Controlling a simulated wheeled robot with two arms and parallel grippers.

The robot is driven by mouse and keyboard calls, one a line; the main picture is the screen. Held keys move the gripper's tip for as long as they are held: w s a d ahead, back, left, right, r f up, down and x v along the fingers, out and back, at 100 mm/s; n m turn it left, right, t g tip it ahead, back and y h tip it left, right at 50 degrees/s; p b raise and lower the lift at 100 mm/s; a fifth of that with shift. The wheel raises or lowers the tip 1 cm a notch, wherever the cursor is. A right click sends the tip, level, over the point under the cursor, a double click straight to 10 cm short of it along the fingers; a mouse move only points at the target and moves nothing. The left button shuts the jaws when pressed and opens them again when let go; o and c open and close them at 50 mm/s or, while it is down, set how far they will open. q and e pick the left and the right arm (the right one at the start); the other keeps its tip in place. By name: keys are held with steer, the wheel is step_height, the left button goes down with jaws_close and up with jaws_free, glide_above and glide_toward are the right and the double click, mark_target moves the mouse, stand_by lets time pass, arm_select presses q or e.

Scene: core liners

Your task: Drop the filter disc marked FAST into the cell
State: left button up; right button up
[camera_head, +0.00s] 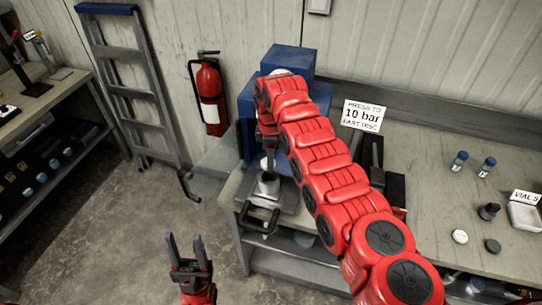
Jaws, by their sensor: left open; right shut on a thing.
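My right arm reaches across the bench to the blue press (246,105). My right gripper (268,158) points down at the front of the press, just above a light metal cup that looks like the cell (268,184). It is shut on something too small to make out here. A white disc (459,236) and a dark disc (492,245) lie on the bench at the right; no FAST mark is legible on either. My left gripper (188,250) is open and empty over the floor, in front of the bench.
A sign (362,115) reads press to 10 bar, fast disc. Two blue-capped vials (459,160), a dark knob-like part (489,211) and a tray (524,217) by a VIALS card stand right. A ladder (130,90) and fire extinguisher (210,98) are at the wall.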

steer(key=shift+f, duration=1.15)
steer(key=shift+f+b, duration=0.85)
steer(key=shift+f, duration=0.55)
steer(key=o, duration=1.4)
